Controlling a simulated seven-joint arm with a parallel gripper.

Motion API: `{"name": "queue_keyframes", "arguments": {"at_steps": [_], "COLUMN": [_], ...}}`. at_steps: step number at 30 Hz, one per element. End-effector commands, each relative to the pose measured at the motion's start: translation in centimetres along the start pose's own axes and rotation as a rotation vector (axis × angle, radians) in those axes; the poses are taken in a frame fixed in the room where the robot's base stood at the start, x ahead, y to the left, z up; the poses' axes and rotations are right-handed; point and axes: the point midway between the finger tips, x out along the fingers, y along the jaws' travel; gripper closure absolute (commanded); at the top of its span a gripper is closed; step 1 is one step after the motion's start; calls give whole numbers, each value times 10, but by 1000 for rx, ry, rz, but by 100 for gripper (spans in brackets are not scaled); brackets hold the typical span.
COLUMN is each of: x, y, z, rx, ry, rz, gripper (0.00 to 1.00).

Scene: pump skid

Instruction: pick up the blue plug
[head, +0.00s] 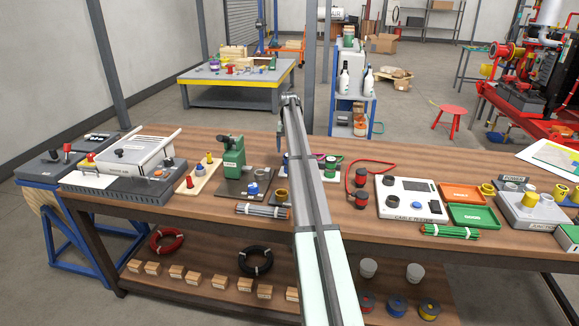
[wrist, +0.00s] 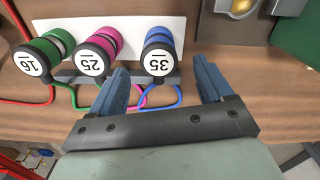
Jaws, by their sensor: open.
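The blue plug (wrist: 159,52) lies at the right of a row of three in the wrist view. It has a black collar, a white end face marked 35 and a blue cable. My gripper (wrist: 161,68) is open and empty, with one blue-grey finger to either side of the line of this plug. The fingers appear apart from it; their height above it is hard to judge. The magenta plug (wrist: 99,50) marked 25 and the green plug (wrist: 43,58) marked 16 lie to its left. In the head view my arm hides much of this spot.
The plugs rest along a white panel (wrist: 120,25) and a grey bar on the wooden bench (head: 345,215). A green machine (head: 233,158) stands left of my arm. The cable tester (head: 404,200) and a red cable lie to the right.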

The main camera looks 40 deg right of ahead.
Motion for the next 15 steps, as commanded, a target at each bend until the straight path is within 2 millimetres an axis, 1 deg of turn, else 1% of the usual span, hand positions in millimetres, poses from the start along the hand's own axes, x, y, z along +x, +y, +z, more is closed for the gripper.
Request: {"name": "queue_keyframes", "arguments": {"at_steps": [1,2,9,15], "x": [6,9,20,45], "y": [0,0,0,2], "z": [1,0,0,0], "rx": [0,0,0,0], "ry": [-1,-1,0,-1], "rz": [0,0,0,0], "gripper": [20,20,20,20]}}
